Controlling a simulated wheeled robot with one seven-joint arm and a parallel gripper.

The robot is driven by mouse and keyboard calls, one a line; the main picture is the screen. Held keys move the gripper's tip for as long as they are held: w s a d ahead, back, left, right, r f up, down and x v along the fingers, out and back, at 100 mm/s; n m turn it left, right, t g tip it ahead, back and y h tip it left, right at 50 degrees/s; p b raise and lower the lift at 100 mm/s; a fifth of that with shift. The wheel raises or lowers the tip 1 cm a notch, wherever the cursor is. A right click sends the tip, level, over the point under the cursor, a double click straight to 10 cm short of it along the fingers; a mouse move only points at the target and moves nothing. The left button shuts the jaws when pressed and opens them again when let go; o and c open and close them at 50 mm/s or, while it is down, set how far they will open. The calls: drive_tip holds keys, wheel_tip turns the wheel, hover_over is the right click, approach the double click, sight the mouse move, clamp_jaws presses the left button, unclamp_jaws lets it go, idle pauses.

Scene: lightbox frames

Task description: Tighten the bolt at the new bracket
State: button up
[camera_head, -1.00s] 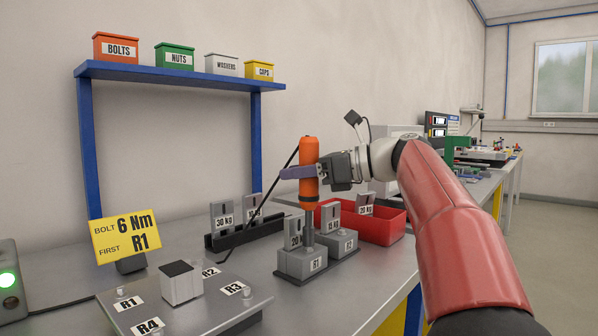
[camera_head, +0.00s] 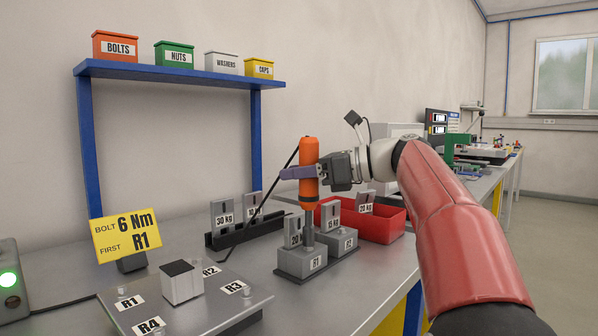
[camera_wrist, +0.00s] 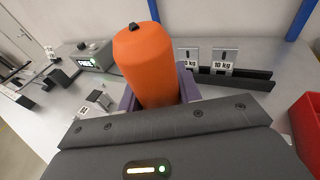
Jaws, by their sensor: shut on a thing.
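An orange driver (camera_head: 308,150) stands upright in my gripper (camera_head: 298,173). The purple fingers are shut around its body. Its grey shaft runs down to a grey holder block (camera_head: 290,262); I cannot tell whether the shaft end sits inside. In the wrist view the driver (camera_wrist: 148,62) fills the space between the fingers. A grey plate (camera_head: 250,306) with labels R1, R2, R3 and R4 lies at the front left. A pale block with a dark top (camera_head: 181,283) stands on it. A bolt head (camera_head: 121,291) shows near R1. A yellow sign (camera_head: 125,235) reads "BOLT 6 Nm FIRST R1".
A black rack with weights (camera_head: 222,243) stands behind the holder. A red bin (camera_head: 395,225) is to its right. A blue shelf (camera_head: 180,78) holds several labelled boxes. A device with a lit green lamp (camera_head: 8,280) is at the left edge. A dark cable rises beside the driver.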

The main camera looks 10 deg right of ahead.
drive_tip(key=shift+f, duration=0.7)
idle(2.3)
drive_tip(key=shift+r+p, duration=1)
drive_tip(key=shift+r, duration=1.75)
drive_tip(key=shift+a, duration=0.1)
